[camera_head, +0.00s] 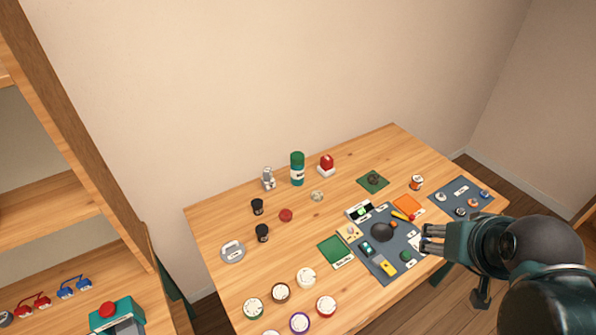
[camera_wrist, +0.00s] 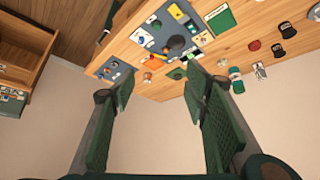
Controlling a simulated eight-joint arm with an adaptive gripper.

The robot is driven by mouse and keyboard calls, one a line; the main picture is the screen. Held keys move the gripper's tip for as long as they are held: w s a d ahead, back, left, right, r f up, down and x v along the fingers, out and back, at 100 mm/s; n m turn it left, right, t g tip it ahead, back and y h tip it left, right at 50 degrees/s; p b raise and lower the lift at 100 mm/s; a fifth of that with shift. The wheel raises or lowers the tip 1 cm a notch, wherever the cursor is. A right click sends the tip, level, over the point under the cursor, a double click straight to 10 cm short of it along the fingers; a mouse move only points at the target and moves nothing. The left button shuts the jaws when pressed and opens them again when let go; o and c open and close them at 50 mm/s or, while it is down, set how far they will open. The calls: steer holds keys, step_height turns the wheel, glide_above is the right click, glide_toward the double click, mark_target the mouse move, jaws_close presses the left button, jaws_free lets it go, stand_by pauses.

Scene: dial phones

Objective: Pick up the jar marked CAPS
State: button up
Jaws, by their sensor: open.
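No label reads clearly as CAPS, so I cannot tell which jar it is. A taller green container (camera_head: 297,170) stands at the back. My gripper (camera_head: 428,239) is open and empty at the right side of the table, beside the grey mat (camera_head: 408,269). In the wrist view its fingers (camera_wrist: 160,80) are spread apart, with the table beyond them.
The wooden table (camera_head: 222,292) holds a red-domed item (camera_head: 326,165), a silver item (camera_head: 268,179), a green mat (camera_head: 335,252) and several round dials at the front, such as a white one (camera_head: 306,277). A second grey mat (camera_head: 461,190) lies right. Shelves (camera_head: 45,225) stand left.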

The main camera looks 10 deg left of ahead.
steer(key=shift+o, duration=1.1)
steer(key=shift+w, duration=0.1)
